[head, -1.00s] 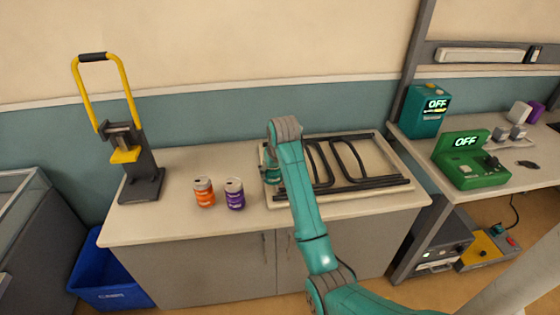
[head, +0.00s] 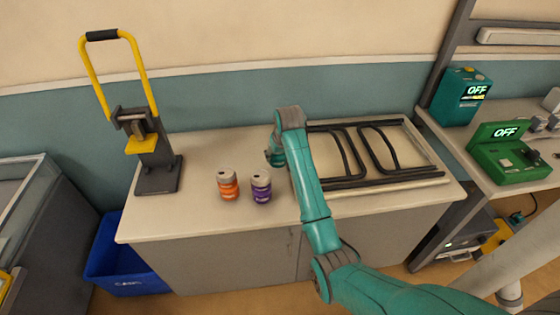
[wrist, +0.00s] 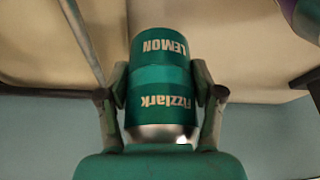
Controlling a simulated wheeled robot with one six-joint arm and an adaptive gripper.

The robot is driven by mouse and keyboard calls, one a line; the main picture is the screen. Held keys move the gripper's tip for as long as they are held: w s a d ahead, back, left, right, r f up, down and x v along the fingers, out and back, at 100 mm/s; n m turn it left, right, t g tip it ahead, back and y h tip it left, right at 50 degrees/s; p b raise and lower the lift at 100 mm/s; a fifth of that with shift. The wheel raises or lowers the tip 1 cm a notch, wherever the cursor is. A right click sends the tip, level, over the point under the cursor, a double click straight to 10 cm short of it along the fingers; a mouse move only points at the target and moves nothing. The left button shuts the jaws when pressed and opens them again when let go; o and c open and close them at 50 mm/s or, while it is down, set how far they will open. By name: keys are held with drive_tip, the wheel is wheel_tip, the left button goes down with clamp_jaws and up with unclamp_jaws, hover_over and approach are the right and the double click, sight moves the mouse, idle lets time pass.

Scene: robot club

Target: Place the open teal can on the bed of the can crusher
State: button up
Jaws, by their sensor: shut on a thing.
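The teal can (wrist: 162,88), printed LEMON and Fizzlark, fills the middle of the wrist view. The print shows upside down there. My gripper (wrist: 160,85) is shut on it, one finger on each side. In the head view my arm's end (head: 278,150) is over the counter, right of the other cans, and mostly hides the can. The can crusher (head: 155,165) stands at the counter's left end. It has a dark base, a yellow block (head: 141,144) and a yellow lever handle (head: 103,70) raised up. Its bed is bare as far as I can see.
An orange can (head: 228,187) and a purple can (head: 261,187) stand on the counter (head: 190,218) between the crusher and my arm. A dark metal rack (head: 375,165) lies on the right. A blue bin (head: 125,262) is on the floor at left. The counter's front left is clear.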

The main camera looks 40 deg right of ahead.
sight(279, 161)
drive_tip(key=shift+f, duration=1.75)
drive_tip(key=o, duration=0.8)
drive_tip(key=shift+f, duration=0.1)
